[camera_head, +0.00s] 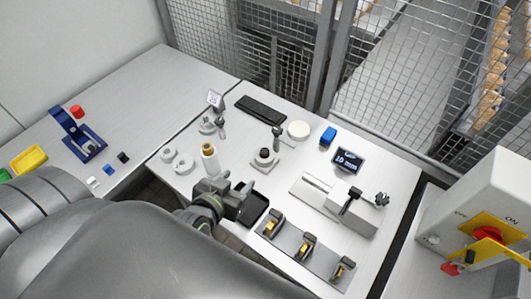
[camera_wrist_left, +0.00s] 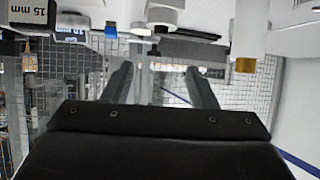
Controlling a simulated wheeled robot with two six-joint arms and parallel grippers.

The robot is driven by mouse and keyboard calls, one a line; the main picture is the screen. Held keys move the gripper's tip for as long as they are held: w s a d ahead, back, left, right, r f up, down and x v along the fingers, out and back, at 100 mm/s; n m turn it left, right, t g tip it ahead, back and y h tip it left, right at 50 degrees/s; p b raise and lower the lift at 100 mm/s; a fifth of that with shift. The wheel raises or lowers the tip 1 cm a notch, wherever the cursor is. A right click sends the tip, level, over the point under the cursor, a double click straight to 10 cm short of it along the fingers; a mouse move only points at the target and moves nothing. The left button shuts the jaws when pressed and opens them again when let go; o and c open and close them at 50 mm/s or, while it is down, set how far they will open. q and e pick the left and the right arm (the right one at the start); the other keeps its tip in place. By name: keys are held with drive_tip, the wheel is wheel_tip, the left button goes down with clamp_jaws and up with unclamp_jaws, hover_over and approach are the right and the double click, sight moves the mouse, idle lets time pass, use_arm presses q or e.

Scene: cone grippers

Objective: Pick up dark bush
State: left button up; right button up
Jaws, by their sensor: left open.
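A small dark block (camera_head: 124,157), which looks like the dark bush, sits on the left table near a blue press-like stand (camera_head: 83,140). A blue-grey block (camera_head: 108,169) and a white block (camera_head: 93,182) lie in a row with it. My left gripper (camera_head: 239,193) is over the front of the right-hand table, well to the right of these blocks. In the left wrist view its two fingers (camera_wrist_left: 160,84) are apart with nothing between them. The dark block cannot be made out in that view. My right gripper is not in view.
A white bottle with an orange top (camera_head: 209,158) stands close beside my left gripper. A grey rack with yellow-and-black pieces (camera_head: 305,248) lies to the right. Mesh fencing (camera_head: 290,60) closes the back.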

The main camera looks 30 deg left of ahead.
use_arm(q)
drive_tip(key=p, duration=0.3)
approach(264, 152)
drive_tip(key=x, duration=0.3)
drive_tip(key=shift+s+d+f, duration=0.15)
drive_tip(key=shift+f, duration=0.05)
drive_tip(key=shift+w, duration=0.5)
drive_tip(key=p+x, duration=0.1)
drive_tip(key=x, duration=0.2)
drive_tip(key=shift+w+f, duration=0.3)
drive_tip(key=shift+w, duration=0.25)
drive_tip(key=c, duration=1.1)
